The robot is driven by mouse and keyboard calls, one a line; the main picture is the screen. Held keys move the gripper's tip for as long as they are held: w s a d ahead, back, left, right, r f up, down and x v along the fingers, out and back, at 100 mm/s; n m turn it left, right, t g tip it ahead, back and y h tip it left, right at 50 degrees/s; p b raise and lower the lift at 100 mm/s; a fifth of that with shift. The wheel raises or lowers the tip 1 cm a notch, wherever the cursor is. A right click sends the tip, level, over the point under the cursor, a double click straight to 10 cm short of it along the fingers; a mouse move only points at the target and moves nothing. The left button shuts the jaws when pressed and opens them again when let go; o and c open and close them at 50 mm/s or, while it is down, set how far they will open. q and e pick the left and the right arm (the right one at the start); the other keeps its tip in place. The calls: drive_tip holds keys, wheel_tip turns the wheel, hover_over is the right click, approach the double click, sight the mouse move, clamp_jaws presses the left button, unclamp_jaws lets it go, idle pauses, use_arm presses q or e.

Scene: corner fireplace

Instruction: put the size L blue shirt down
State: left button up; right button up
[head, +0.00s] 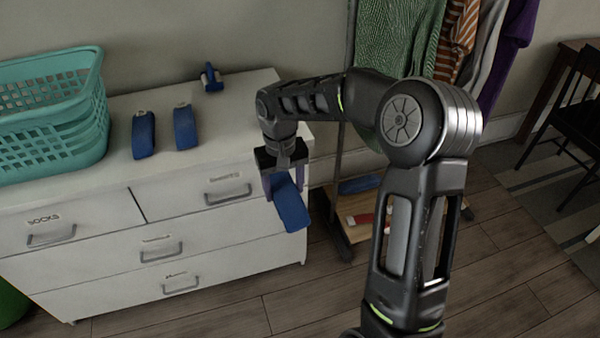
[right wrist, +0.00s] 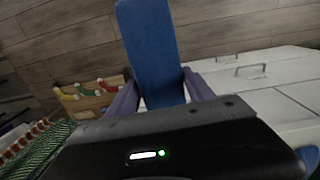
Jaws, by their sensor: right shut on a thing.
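My right gripper (head: 283,183) is shut on a folded blue shirt (head: 292,208), held tilted and hanging down off the dresser's front right corner. In the right wrist view the blue shirt (right wrist: 150,45) stands out between the two purple fingers (right wrist: 160,97). No size mark on it is readable. Two folded blue pieces, one at the left (head: 143,135) and one beside it (head: 185,128), lie on the white dresser top (head: 235,110). A small blue object (head: 211,78) sits near the wall. My left gripper is not in view.
A teal laundry basket (head: 50,125) stands on the dresser's left end. The dresser top is bare right of the blue pieces. Clothes hang on a rack (head: 400,45) behind my right arm, with a low wooden shelf (head: 355,225) below. Dark chair (head: 580,95) at far right.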

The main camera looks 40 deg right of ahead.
drive_tip(key=s+a+f+n, duration=0.1)
drive_tip(key=a+f+n, duration=0.2)
drive_tip(key=a+f, duration=1)
drive_tip(key=shift+a+f, duration=0.3)
drive_tip(key=shift+f, duration=0.3)
